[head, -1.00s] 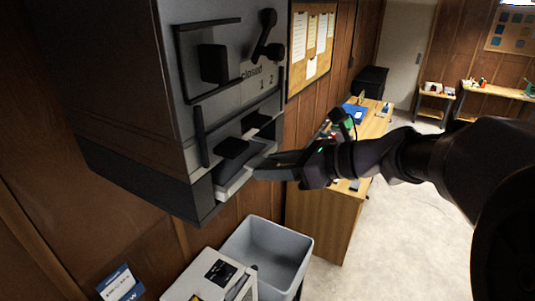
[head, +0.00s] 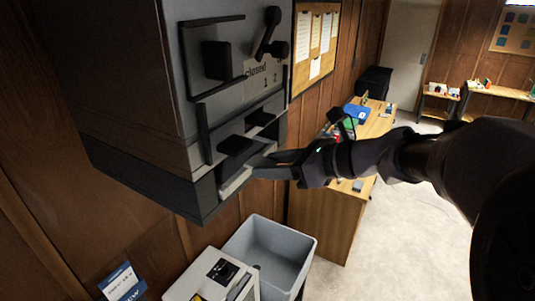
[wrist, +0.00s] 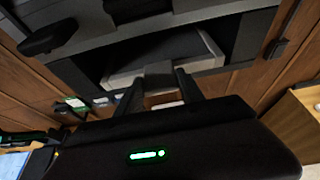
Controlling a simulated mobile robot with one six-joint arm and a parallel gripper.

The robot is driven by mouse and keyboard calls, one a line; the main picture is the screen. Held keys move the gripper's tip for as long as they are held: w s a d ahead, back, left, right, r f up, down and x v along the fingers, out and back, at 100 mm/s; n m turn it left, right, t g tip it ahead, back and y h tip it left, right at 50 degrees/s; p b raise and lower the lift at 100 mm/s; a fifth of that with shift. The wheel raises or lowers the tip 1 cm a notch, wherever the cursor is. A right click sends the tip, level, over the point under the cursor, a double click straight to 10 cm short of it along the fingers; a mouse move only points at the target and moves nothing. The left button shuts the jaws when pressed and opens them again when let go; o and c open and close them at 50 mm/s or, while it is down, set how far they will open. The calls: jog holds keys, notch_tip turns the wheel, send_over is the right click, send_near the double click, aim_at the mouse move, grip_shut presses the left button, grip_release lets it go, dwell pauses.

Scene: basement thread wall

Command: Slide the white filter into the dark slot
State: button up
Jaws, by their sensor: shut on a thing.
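The white filter (head: 236,181) is partly inside the dark slot low on the front of the grey cabinet, with its front edge showing. In the wrist view the filter (wrist: 190,54) lies flat and pale between the dark sides of the slot (wrist: 92,66). My gripper (head: 262,166) is at the filter's front, in front of the cabinet. In the wrist view the two fingers of my gripper (wrist: 158,82) are on either side of a grey tab (wrist: 158,70) at the filter's front, shut on it. The filter's inner end is hidden.
The cabinet face carries dark handles (head: 216,60) and a lever (head: 268,34) above the slot. A grey bin (head: 270,252) and a white box (head: 210,278) stand below. A wooden desk (head: 325,220) stands behind my gripper. Open floor lies to the right.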

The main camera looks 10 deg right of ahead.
jog(key=shift+w+a, duration=0.1)
jog(key=shift+a, duration=0.05)
jog(key=o, duration=1.5)
jog(key=b+v, duration=0.2)
jog(key=v, duration=1.5)
jog(key=s+a+f+n+h+b, duration=0.3)
jog(key=s+f+n+b, duration=0.2)
jog(key=f+b, duration=0.6)
jog(key=s+a+f+n+g+h+b, duration=0.1)
jog(key=s+a+f+n+h+b, duration=0.2)
jog(key=f+n+b, duration=0.6)
jog(key=s+a+f+n+g+h+b, duration=0.1)
jog(key=s+f+n+b, duration=0.5)
jog(key=f+b, duration=0.8)
notch_tip(320, 180, down, 19)
jog(key=shift+s+a+r+n+h, duration=0.25)
jog(key=shift+s+a+n+h, duration=0.15)
jog(key=shift+s+a+h, duration=0.45)
